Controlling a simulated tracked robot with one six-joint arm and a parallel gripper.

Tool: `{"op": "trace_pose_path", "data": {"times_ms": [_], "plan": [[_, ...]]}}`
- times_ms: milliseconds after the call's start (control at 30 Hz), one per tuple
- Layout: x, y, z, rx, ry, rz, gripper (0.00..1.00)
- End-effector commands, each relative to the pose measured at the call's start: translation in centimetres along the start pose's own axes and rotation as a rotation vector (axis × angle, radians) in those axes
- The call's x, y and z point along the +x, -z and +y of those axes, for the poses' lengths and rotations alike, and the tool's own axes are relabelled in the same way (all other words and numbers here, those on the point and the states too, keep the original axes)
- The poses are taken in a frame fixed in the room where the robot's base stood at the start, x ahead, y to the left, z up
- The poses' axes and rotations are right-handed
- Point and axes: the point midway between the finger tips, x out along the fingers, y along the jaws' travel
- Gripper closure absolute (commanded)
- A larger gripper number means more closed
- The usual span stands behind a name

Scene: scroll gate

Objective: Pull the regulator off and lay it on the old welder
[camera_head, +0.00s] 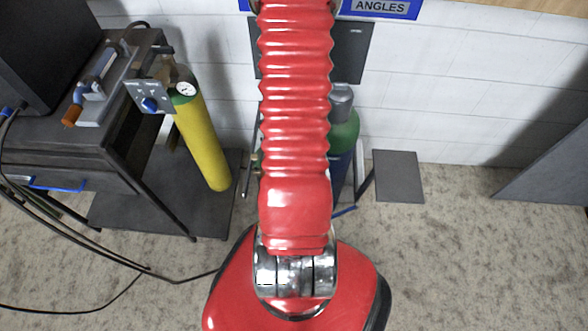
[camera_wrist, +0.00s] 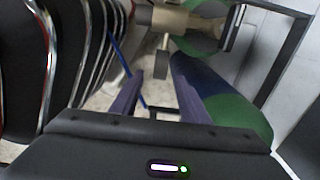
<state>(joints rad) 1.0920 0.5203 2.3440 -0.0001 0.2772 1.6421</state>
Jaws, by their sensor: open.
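In the wrist view my gripper (camera_wrist: 160,78) is open, with its two purple fingers apart. A beige and grey fitting (camera_wrist: 172,22), perhaps the regulator, is just beyond the fingertips, with a grey stem hanging towards the gap. Nothing is visibly held. In the head view a gauge (camera_head: 187,89) sits at the top of a yellow cylinder (camera_head: 203,143), beside a grey plate with a blue knob (camera_head: 150,104). A dark welder-like unit (camera_head: 65,150) stands at the left; I cannot tell if it is the old welder. My red arm hides my gripper in this view.
A green and blue cylinder (camera_head: 343,130) stands behind my arm and also shows in the wrist view (camera_wrist: 235,108). An orange-ended grey tool (camera_head: 95,85) lies on the left unit. Black cables (camera_head: 120,262) cross the floor. Open floor (camera_head: 470,250) lies at right.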

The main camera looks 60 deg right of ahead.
Motion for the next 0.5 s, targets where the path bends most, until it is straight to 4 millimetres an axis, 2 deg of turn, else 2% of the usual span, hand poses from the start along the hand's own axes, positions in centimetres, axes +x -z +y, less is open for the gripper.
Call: {"op": "trace_pose_path", "data": {"times_ms": [500], "plan": [[5.0, 0.0, 0.1, 0.001, -0.003, 0.0, 0.59]]}}
